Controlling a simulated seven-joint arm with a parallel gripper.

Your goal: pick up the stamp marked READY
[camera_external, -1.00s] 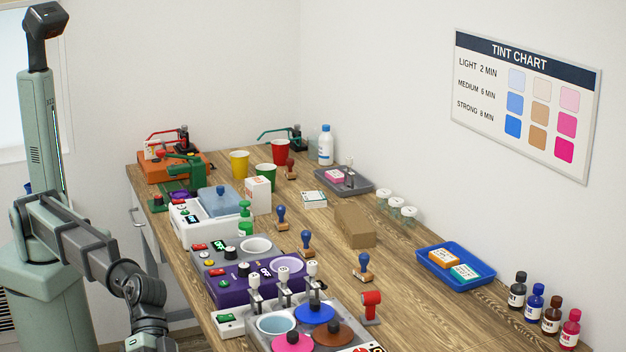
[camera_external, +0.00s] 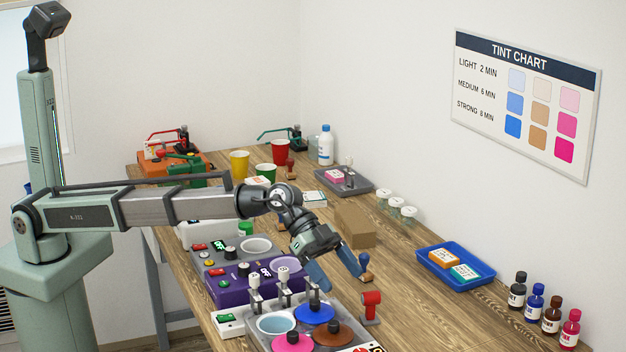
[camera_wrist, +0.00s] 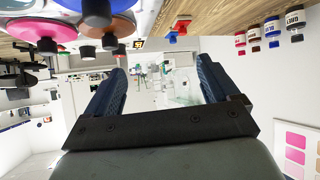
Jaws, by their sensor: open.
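No READY mark can be read on any stamp. A blue-handled stamp with a wooden base (camera_external: 365,267) stands on the bench, just right of the right fingertip; I cannot tell whether they touch. A red stamp-like object (camera_external: 371,303) stands nearer the camera, and a red thing (camera_wrist: 182,28) shows at the top of the wrist view. A dark red stamp (camera_external: 290,167) stands further back. My gripper (camera_external: 338,279) is open above the bench, its blue fingers apart. It also spans the wrist view (camera_wrist: 160,66) with nothing between the fingers. My arm hides the bench spots behind it.
A brown box (camera_external: 355,226) stands just behind my gripper. A grey unit with coloured discs (camera_external: 258,335) and a purple machine (camera_external: 232,291) lie in front and left. A blue tray (camera_external: 481,279) and bottles (camera_external: 534,300) are at right. Bare bench lies between the red object and the tray.

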